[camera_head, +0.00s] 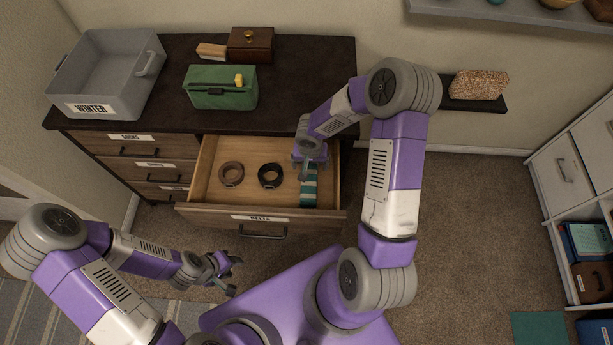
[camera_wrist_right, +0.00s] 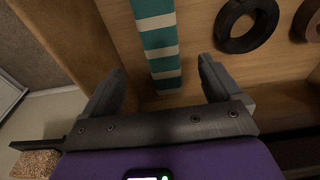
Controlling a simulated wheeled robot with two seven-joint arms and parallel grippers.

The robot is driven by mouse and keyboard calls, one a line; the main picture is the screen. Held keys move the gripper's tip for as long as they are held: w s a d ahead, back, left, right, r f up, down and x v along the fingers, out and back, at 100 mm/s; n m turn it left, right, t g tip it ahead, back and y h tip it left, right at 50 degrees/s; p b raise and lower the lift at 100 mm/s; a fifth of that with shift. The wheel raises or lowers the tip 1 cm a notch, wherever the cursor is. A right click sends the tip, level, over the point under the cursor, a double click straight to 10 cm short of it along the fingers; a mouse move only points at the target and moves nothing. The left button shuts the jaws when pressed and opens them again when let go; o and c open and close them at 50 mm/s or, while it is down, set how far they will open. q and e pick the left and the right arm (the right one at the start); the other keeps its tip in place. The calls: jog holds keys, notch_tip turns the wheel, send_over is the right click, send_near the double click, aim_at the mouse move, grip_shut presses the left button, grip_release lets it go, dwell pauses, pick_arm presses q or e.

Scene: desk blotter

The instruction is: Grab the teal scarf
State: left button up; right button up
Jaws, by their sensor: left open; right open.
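The teal scarf (camera_head: 308,190), striped with white, lies in the right part of the open drawer, partly hidden by my right gripper in the head view. It also shows in the right wrist view (camera_wrist_right: 159,45) as a narrow strip running between the fingers. My right gripper (camera_head: 307,172) is open above the scarf, with a finger on each side of it in the wrist view (camera_wrist_right: 158,85); I cannot tell whether they touch it. My left gripper (camera_head: 231,275) is open and empty, in front of the dresser and away from the drawer.
The open drawer (camera_head: 260,216), labelled BELTS, also holds a brown coiled belt (camera_head: 231,174) and a black one (camera_head: 270,176). On the dresser top stand a grey WINTER bin (camera_head: 90,110), a green bag (camera_head: 220,98) and a brown wooden box (camera_head: 250,45).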

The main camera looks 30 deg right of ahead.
aim_at(309, 177)
jog(key=f, duration=0.2)
jog(key=f+b, duration=0.1)
jog(key=f, duration=0.2)
jog(key=f+b, duration=0.1)
jog(key=f, duration=0.2)
jog(key=shift+w, duration=0.3)
jog(key=c, duration=1.1)
jog(key=shift+r, duration=0.1)
